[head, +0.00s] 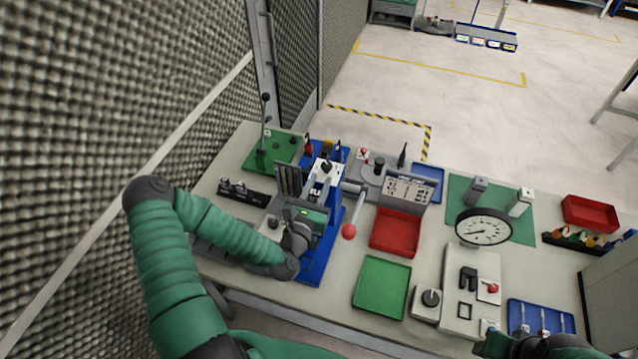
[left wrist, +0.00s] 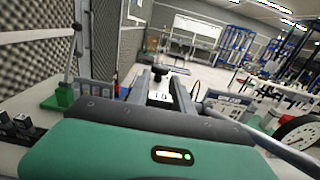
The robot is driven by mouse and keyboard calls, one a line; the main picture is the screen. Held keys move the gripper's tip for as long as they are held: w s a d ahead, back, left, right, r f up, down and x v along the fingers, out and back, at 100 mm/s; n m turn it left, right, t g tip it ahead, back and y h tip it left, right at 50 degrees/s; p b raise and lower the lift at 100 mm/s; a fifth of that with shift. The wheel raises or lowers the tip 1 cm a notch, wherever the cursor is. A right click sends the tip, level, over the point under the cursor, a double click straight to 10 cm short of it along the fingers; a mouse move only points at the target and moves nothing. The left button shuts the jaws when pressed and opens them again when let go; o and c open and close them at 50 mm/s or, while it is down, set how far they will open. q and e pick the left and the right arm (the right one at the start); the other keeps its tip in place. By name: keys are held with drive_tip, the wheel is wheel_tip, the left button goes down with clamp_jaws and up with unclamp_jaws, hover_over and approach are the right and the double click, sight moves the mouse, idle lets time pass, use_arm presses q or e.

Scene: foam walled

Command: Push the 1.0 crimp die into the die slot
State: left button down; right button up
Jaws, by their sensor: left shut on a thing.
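My left gripper (head: 316,196) reaches in from the left over the bench, its fingers pointing at the crimp press (head: 327,166). The press has a pale body, a blue base and a lever with a red ball. In the left wrist view the two grey fingers (left wrist: 160,93) are shut on a pale block marked 1.0, the 1.0 crimp die (left wrist: 159,97). A dark knob stands just beyond it. The die slot is hidden behind the gripper and die, so I cannot tell how far in the die is. My right gripper shows only partly at the head view's bottom right; its fingertips are unclear.
A red tray (head: 395,247) and a green tray (head: 366,306) lie right of the press. A round dial gauge (head: 483,228) stands farther right. A dark rack (head: 248,193) sits left.

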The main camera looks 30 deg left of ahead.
use_arm(q)
drive_tip(key=shift+f+b, duration=0.65)
drive_tip(key=shift+f, duration=0.1)
drive_tip(key=c, duration=1.1)
unclamp_jaws()
drive_tip(key=shift+o, duration=0.2)
drive_tip(key=shift+s, duration=0.1)
drive_tip(key=shift+d+f, duration=0.1)
drive_tip(key=shift+f, duration=0.1)
